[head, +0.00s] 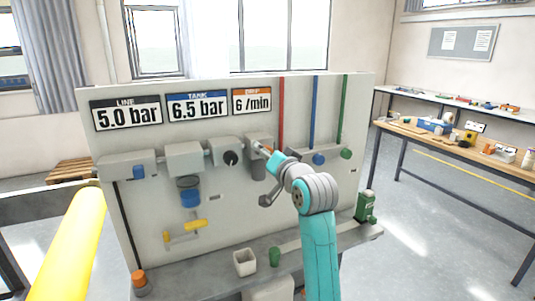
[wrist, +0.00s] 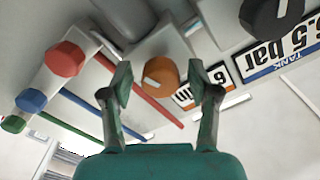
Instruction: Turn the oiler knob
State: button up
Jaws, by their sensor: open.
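The orange knob (wrist: 160,76), likely the oiler knob, has a pale pointer mark and shows in the wrist view near the DRIP display (wrist: 205,82). It appears between the two fingers of my gripper (wrist: 165,90), which is open with nothing held. I cannot tell how far the fingertips are from the knob in depth. In the head view my gripper (head: 263,149) is at the panel in front of the grey block right of the black knob (head: 231,158). The orange knob is hidden there. The DRIP display (head: 252,101) reads 6 /min.
Red (wrist: 65,59), blue (wrist: 31,100) and green (wrist: 13,124) knobs sit to one side of my gripper. Blue (head: 190,196) and yellow (head: 195,225) fittings are lower on the panel.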

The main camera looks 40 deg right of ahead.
jog(key=v, duration=1.2)
dwell(0.4)
jog(key=s+a+f+n+y, duration=0.1)
jog(key=s+a+f, duration=0.3)
jog(key=f, duration=0.5)
jog(key=s+a+f+n+g, duration=0.1)
jog(key=s+a+f, duration=0.3)
jog(key=f, duration=0.6)
jog(key=s+a+f+n+y, duration=0.1)
jog(key=s+a+f, duration=0.1)
jog(key=a+f, duration=0.55)
jog(key=s+a+f+n+y, duration=0.1)
jog(key=s+a+f+n, duration=0.1)
jog(key=s, duration=0.7)
jog(key=s+a+f+n+g+y, duration=0.1)
jog(key=s+a+f+n, duration=0.1)
jog(key=s, duration=0.8)
jog(key=s+a+f+n+y, duration=0.1)
jog(key=s+a+f+n, duration=0.2)
jog(key=s, duration=0.6)
jog(key=shift+s+a+f+g, duration=0.25)
jog(key=shift+a+f, duration=0.2)
jog(key=shift+f, duration=0.45)
